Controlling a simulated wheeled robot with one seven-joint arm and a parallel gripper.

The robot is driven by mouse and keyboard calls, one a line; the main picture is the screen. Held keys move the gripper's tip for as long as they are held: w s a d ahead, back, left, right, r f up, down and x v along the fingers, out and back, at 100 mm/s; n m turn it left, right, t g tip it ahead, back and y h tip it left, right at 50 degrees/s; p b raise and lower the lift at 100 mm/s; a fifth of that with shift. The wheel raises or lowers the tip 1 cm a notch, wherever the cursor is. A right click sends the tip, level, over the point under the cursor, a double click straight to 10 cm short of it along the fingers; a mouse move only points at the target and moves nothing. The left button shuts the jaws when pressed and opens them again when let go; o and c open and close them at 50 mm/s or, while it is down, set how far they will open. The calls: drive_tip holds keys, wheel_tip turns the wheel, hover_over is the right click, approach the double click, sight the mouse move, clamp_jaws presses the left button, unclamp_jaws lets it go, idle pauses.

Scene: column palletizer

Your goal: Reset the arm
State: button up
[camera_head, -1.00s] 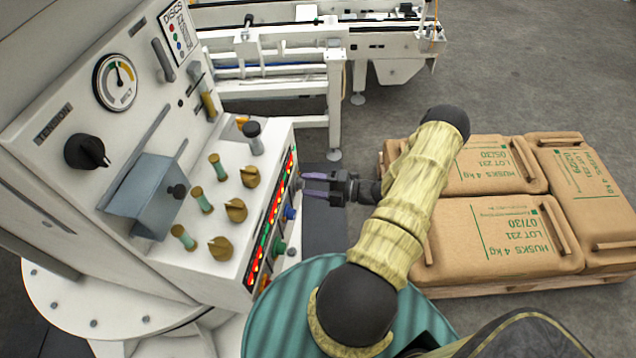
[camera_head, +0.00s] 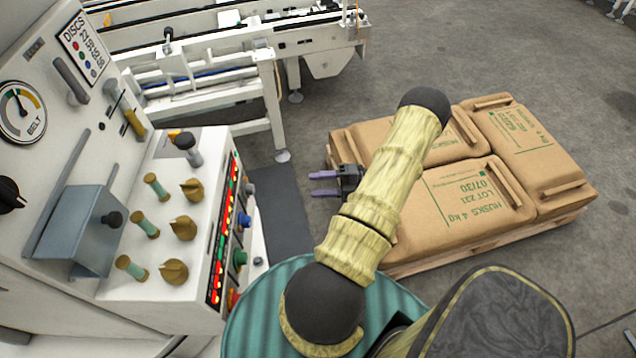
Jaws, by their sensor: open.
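My gripper (camera_head: 322,184) is open and empty, with its two purple fingers pointing left. It hangs between the control console (camera_head: 180,260) and the pallet of sacks, clear of the console's front face. My arm is folded, with its yellow sleeve running up and to the right from the shoulder and the elbow high over the sacks. Part of the gripper's wrist is hidden behind the forearm.
The console carries several knobs (camera_head: 184,228), a belt gauge (camera_head: 20,112) and red-lit strips. Brown husk sacks (camera_head: 470,210) lie on a pallet (camera_head: 480,242) at right. A white conveyor frame (camera_head: 200,95) stands behind. Open floor (camera_head: 420,45) lies at the back right.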

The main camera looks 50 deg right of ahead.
idle(0.6)
drive_tip(key=w+a+r+m+g+h+p, duration=0.1)
drive_tip(key=a+r+m+g+h+p, duration=0.2)
drive_tip(key=a+r+m+p, duration=0.4)
drive_tip(key=w+a+r+m+g+h+p, duration=0.2)
drive_tip(key=a+r+m+h+p, duration=0.3)
drive_tip(key=a+r, duration=0.9)
drive_tip(key=w+a+r+m+g+h+p, duration=0.1)
drive_tip(key=a+r+m+g+h+p, duration=0.2)
drive_tip(key=a+r+m+p, duration=0.7)
wheel_tip(320, 180, up, 16)
drive_tip(key=g+p, duration=0.2)
drive_tip(key=p, duration=0.1)
drive_tip(key=shift+w+a+f+m+h+p, duration=0.15)
drive_tip(key=shift+m+h+p, duration=0.15)
drive_tip(key=shift+h+p, duration=0.1)
